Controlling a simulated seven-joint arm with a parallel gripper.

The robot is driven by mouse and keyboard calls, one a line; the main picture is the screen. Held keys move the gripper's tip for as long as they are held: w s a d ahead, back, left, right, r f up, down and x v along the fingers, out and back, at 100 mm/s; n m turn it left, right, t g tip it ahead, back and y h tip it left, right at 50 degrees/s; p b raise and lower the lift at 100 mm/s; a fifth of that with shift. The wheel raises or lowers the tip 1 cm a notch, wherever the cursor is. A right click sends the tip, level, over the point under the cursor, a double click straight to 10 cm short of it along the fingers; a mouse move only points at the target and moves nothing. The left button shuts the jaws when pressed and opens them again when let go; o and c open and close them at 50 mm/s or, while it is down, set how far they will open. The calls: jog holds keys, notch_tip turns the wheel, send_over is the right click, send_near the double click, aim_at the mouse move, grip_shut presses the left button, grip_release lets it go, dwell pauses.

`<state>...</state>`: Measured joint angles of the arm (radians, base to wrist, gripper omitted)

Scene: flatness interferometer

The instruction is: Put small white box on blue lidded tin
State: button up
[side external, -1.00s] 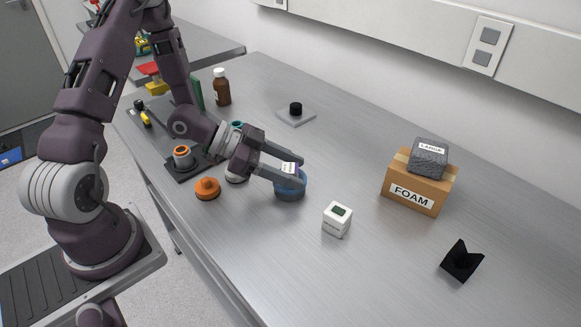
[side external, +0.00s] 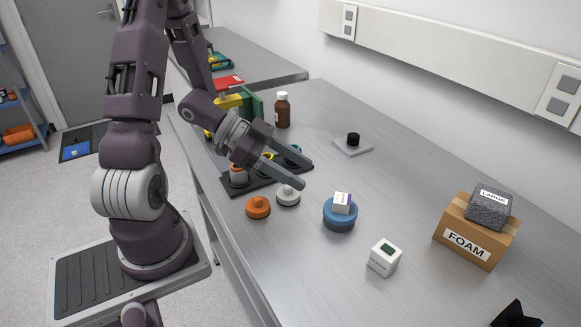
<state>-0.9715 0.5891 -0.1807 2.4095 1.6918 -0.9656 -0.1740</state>
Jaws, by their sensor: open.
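The small white box (side external: 342,201), with a purple side, rests on top of the blue lidded tin (side external: 340,217) in the side external view. The tin stands upright on the metal bench. My gripper (side external: 302,172) is open and empty, up and to the left of the tin, apart from the box. Its two fingers point to the right.
A white cube with a dark display (side external: 384,257) stands right of the tin. Orange (side external: 258,207) and white (side external: 288,195) knobs sit to its left. A foam carton (side external: 470,238) bears a grey block (side external: 489,208). A brown bottle (side external: 283,110) stands behind.

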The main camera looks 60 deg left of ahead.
jog(key=w+a+r+y, duration=0.2)
jog(key=w+a+y, duration=0.2)
jog(key=y, duration=0.2)
notch_tip(320, 180, up, 8)
jog(key=s+a+n+y, duration=0.2)
jog(key=n+y, duration=0.3)
jog(key=y, duration=0.1)
jog(key=s+d+r+n+g+h, duration=0.3)
jog(key=s+d, duration=1)
jog(key=s, duration=0.4)
jog(key=shift+d+r+n+h, duration=0.2)
jog(key=shift+n+h, duration=0.1)
jog(key=shift+n, duration=0.1)
